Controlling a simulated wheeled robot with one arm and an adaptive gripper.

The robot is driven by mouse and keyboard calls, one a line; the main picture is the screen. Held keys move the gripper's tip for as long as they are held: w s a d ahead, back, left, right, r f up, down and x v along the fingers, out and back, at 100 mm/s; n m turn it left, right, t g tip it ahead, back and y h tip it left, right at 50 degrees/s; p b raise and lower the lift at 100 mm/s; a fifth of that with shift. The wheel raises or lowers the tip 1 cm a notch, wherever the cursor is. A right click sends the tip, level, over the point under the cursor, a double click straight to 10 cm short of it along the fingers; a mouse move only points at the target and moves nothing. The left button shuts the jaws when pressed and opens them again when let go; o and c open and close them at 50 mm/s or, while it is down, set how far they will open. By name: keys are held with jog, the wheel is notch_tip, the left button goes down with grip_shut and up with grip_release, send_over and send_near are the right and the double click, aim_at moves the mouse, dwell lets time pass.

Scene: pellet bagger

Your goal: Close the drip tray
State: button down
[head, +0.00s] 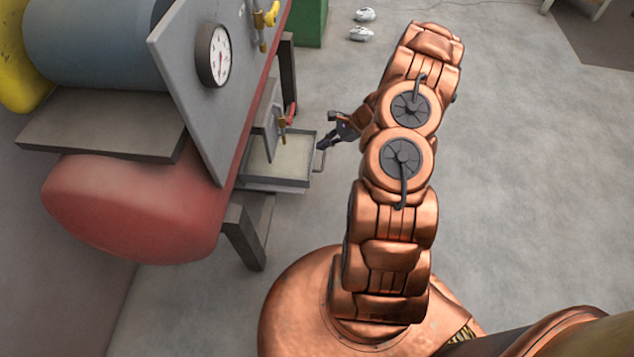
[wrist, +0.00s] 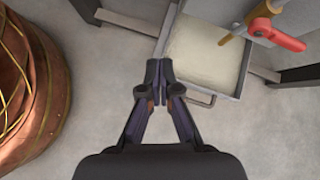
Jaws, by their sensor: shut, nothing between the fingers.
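The drip tray (head: 287,163) is a shallow grey metal tray with a pale bottom. In the head view it sticks out from under the machine's grey panel, pulled open toward my arm. It also shows in the wrist view (wrist: 207,52), with a small bar handle (wrist: 199,100) on its front wall. The handle shows in the head view too (head: 320,160). My gripper (head: 324,143) is shut and empty, beside the tray's front edge. In the wrist view the fingertips (wrist: 159,70) are near the tray's front-left corner, left of the handle; I cannot tell whether they touch it.
A brass valve with a red lever (wrist: 275,33) hangs over the tray. The machine's grey panel (head: 205,90) carries a gauge (head: 213,55). A red rounded vessel (head: 135,205) and a dark leg (head: 243,232) stand nearby.

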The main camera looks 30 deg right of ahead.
jog(key=s+d+f+m+t+h+b, duration=0.15)
jog(key=d+f, duration=0.25)
jog(key=f, duration=0.4)
jog(key=s+d+f+m+b, duration=0.2)
jog(key=s+d+f+m, duration=0.1)
jog(key=f, duration=0.4)
jog(key=r+b+x, duration=0.1)
jog(key=x, duration=0.5)
jog(key=w+a+r+b+x, duration=0.1)
jog(key=b+x, duration=0.1)
jog(key=x, duration=0.4)
jog(key=shift+w+a+f, duration=0.25)
jog(key=shift+a, duration=0.15)
